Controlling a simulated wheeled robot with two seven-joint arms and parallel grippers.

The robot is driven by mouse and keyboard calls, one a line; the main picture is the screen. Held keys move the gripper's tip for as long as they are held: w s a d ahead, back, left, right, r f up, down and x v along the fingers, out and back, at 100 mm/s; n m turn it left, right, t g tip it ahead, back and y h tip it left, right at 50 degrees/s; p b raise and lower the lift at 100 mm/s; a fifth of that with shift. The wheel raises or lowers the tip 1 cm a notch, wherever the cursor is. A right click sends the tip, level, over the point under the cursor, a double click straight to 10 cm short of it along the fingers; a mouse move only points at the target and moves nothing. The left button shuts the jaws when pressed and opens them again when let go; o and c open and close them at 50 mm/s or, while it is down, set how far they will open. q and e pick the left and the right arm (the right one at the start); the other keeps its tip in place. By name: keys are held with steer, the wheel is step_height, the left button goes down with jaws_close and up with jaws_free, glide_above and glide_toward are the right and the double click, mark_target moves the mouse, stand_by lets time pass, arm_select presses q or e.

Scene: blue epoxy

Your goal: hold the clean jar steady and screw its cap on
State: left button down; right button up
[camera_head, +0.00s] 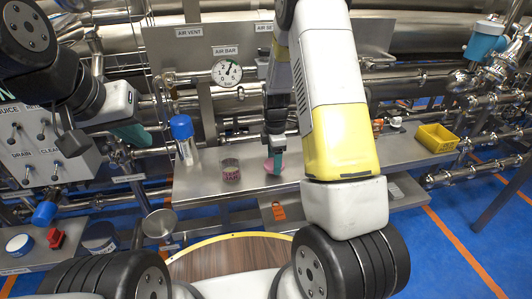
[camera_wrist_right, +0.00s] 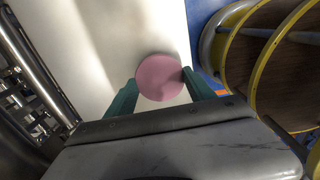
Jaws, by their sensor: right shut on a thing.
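A small clear jar (camera_head: 231,171) with a pink label stands upright and uncapped-looking on the steel bench, though its top is small in the picture. A round pink cap (camera_head: 273,164) is just right of the jar, apart from it. My right gripper (camera_head: 275,154) is shut on the cap, which also shows as a pink disc (camera_wrist_right: 160,77) between the teal fingers in the right wrist view. My left gripper (camera_head: 133,134) is to the left, away from the jar. Its teal fingers overlap, so its opening is unclear.
The steel bench (camera_head: 200,183) carries a blue-capped bottle (camera_head: 186,148) left of the jar and a yellow bin (camera_head: 437,138) at the far right. Pipes and a pressure gauge (camera_head: 227,72) stand behind. A round wooden-topped stool or table (camera_head: 225,258) is in front.

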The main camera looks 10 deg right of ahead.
step_height(320, 180, up, 7)
steer(key=shift+f, duration=0.1)
stand_by(0.4)
